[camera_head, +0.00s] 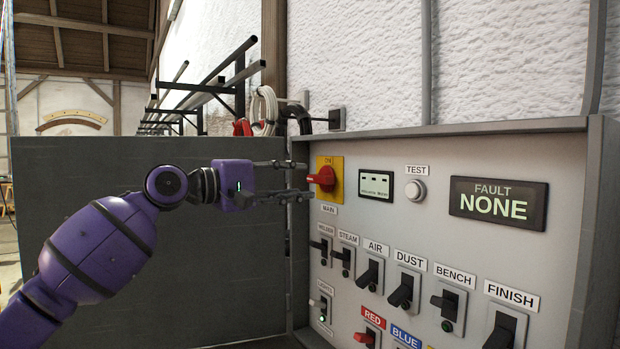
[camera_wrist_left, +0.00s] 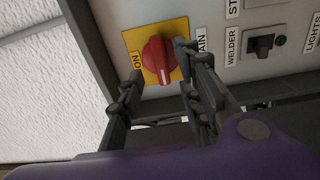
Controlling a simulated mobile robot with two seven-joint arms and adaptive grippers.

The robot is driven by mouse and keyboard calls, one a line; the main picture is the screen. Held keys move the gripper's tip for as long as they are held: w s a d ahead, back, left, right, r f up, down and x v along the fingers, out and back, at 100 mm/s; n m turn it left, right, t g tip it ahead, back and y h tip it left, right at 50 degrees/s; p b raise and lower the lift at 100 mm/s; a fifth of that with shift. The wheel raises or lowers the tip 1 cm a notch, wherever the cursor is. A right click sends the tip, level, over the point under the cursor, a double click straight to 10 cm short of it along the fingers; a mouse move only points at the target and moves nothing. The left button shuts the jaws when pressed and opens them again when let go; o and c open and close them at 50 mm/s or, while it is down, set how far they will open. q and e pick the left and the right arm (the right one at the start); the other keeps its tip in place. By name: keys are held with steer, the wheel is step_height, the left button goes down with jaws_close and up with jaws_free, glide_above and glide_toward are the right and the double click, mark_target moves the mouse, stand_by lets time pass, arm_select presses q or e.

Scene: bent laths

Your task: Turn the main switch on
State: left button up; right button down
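The main switch (camera_head: 323,179) is a red rotary knob on a yellow plate, at the upper left of the grey control panel, above the label MAIN. It also shows in the left wrist view (camera_wrist_left: 157,60), where ON is printed on the plate. My left gripper (camera_head: 302,180) is at the knob from the left, one finger above and one below it in the head view. In the wrist view the fingers (camera_wrist_left: 158,62) are spread apart on either side of the knob. I cannot tell whether either touches it. My right gripper is in neither view.
Labelled black switches (camera_head: 370,275) sit in a row below the main switch. A small display (camera_head: 376,185), a TEST button (camera_head: 415,190) and a FAULT NONE screen (camera_head: 498,203) are to its right. A dark open door panel (camera_head: 80,200) stands behind my left arm.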

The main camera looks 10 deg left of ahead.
mark_target(315, 180)
arm_select(q)
steer(key=x, duration=0.4)
steer(key=shift+w+d, duration=0.1)
jaws_close()
